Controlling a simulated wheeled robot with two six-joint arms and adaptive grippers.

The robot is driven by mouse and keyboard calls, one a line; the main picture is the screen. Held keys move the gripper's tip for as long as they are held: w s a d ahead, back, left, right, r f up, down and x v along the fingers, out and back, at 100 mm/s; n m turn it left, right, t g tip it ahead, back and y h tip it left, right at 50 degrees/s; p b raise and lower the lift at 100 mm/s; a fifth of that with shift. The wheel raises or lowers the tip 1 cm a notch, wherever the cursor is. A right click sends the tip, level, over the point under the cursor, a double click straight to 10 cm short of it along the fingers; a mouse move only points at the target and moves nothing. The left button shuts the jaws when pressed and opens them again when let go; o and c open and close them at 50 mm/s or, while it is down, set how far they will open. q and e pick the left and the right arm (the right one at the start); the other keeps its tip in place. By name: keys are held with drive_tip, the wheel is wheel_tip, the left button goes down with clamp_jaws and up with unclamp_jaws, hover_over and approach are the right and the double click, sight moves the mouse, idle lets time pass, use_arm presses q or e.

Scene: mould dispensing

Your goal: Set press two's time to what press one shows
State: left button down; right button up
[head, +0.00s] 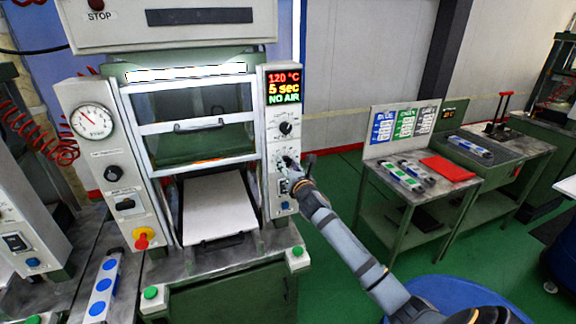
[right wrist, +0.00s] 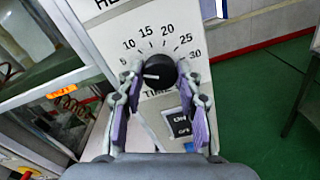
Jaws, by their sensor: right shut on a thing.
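A press with a grey control panel (head: 282,225) stands in the middle of the head view. Its display (head: 284,87) reads 120 °C, 5 sec, NO AIR. My right gripper (head: 286,163) is at the lower knob on that panel, below another black knob (head: 285,128). In the right wrist view, my right gripper (right wrist: 162,75) is shut on the black time knob (right wrist: 162,68), one finger on each side. The knob's white mark points left, near the 5 end of a 5 to 30 scale. My left gripper is not in view.
Another machine (head: 28,225) is partly visible at the left edge. An on/off switch (right wrist: 179,124) sits just below the time knob. Green floor lies between press and table.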

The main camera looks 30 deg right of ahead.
drive_tip(key=shift+m, duration=0.3)
drive_tip(key=shift+c, duration=0.2)
drive_tip(key=m+p, duration=0.1)
drive_tip(key=m, duration=0.2)
drive_tip(key=shift+m, duration=0.3)
drive_tip(key=m, duration=0.4)
drive_tip(key=shift+p, duration=0.4)
drive_tip(key=m, duration=0.4)
drive_tip(key=shift+m, duration=0.4)
drive_tip(key=shift+f+m+b, duration=0.1)
drive_tip(key=shift+m+b, duration=0.35)
drive_tip(key=shift+m, duration=1.75)
drive_tip(key=shift+d, duration=0.1)
drive_tip(key=o, duration=1.2)
drive_tip(key=shift+c, duration=0.2)
